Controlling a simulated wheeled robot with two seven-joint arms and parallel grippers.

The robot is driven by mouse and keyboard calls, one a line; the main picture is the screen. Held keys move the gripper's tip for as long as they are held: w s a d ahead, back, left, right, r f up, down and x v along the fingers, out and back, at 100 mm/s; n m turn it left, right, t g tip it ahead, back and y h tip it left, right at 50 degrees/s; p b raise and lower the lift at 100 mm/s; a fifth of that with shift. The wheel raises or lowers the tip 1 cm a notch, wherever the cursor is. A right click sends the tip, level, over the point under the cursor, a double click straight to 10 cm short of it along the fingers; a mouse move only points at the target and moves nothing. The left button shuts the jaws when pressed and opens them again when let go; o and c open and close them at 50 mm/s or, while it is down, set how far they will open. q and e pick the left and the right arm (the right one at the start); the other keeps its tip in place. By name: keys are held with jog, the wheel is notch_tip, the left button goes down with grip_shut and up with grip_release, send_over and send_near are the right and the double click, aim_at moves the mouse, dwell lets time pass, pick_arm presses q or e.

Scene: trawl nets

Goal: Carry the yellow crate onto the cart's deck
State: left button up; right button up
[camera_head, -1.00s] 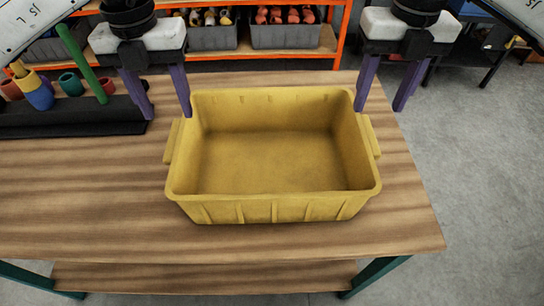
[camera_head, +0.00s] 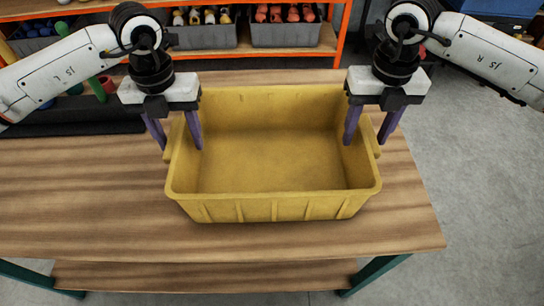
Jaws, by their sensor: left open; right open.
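The yellow crate (camera_head: 272,207) stands upright and empty on the wooden table, with a lug handle on each short side. My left gripper (camera_head: 180,146) is open at the crate's left wall, one finger outside it and the other over the inside. My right gripper (camera_head: 366,141) is open at the right wall in the same way, one finger inside and one outside. Parts of both side walls are hidden behind the fingers. I cannot tell whether any finger touches the crate. The cart's deck is not clearly in view.
The wooden table (camera_head: 85,205) is clear in front and to the left of the crate. A dark rack (camera_head: 60,125) stands at the table's back left. Behind is an orange shelf (camera_head: 265,59) with grey bins (camera_head: 290,34). Grey floor (camera_head: 470,150) lies to the right.

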pick_arm(q)
grip_shut()
pick_arm(e)
grip_shut()
pick_arm(q)
jog(key=shift+w+r, duration=0.1)
jog(key=shift+r, duration=0.15)
pick_arm(e)
jog(key=shift+w+r, duration=0.1)
jog(key=shift+r, duration=0.1)
